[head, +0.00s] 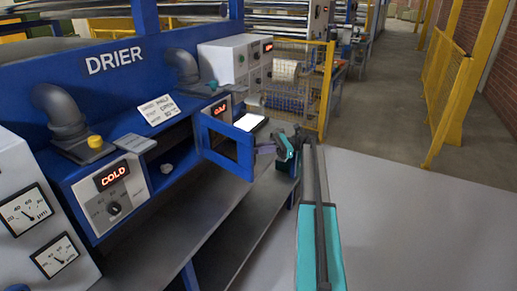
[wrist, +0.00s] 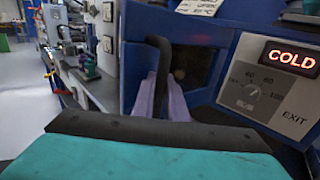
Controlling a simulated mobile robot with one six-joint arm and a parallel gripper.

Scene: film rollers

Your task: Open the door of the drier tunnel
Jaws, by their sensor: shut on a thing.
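The blue drier (head: 115,62) runs along the left in the head view. Its tunnel door (head: 208,128), a blue frame with a dark window, stands swung out from the front at an angle. My gripper (head: 262,149) is at the door's outer right edge. In the wrist view my gripper (wrist: 160,100) has its two purple fingers closed on either side of the dark, bent door handle (wrist: 157,48). The blue door (wrist: 133,62) is behind them. The handle is too small to make out in the head view.
Control panels reading COLD (head: 113,177) flank the tunnel mouth. A grey shelf (head: 205,204) runs below it. A yellow mesh guard (head: 291,80) stands beyond the door. The grey floor (head: 410,220) to the right is clear, up to yellow railings (head: 444,85).

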